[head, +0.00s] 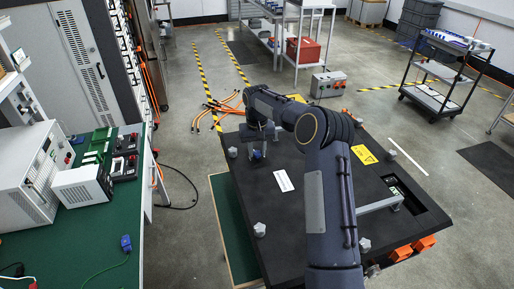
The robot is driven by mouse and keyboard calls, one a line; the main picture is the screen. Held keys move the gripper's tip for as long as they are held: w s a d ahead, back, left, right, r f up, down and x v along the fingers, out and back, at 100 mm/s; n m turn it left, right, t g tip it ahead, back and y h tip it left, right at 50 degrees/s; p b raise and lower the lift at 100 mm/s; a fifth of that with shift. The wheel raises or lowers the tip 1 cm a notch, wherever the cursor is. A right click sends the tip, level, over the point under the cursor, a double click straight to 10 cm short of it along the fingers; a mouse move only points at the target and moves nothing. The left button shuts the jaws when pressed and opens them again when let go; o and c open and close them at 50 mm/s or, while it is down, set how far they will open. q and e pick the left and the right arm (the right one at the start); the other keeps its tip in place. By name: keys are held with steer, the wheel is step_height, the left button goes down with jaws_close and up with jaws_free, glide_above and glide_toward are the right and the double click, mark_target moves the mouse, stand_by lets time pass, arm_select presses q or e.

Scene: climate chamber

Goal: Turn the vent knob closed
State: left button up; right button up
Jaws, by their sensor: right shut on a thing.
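A black battery-like pack (310,235) with a flat lid fills the middle of the head view. My right arm reaches over it from the bottom, and its gripper (257,148) points down at the pack's far left part. The gripper is shut on a small bluish knob (257,155), which seems to be the vent knob. The fingers and wrist cover much of it, so its angle cannot be told. My left gripper is out of view.
Several grey star knobs, one at the left edge (259,230), stand up around the lid. A grey handle bar (380,203) and orange connectors (424,243) sit at the right. A green bench (95,240) with instruments is at the left. Orange cables (222,106) lie behind.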

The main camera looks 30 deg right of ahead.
mark_target(257, 152)
steer(key=n+p, duration=0.1)
steer(key=n, duration=0.4)
steer(key=shift+r+n, duration=0.15)
steer(key=shift+n, duration=0.15)
steer(key=shift+w+n, duration=0.1)
steer(key=shift+n, duration=2.1)
steer(key=o, duration=1)
steer(key=shift+c, duration=0.2)
step_height(257, 152, up, 8)
steer(key=shift+f+b, duration=0.2)
steer(key=shift+b, duration=0.3)
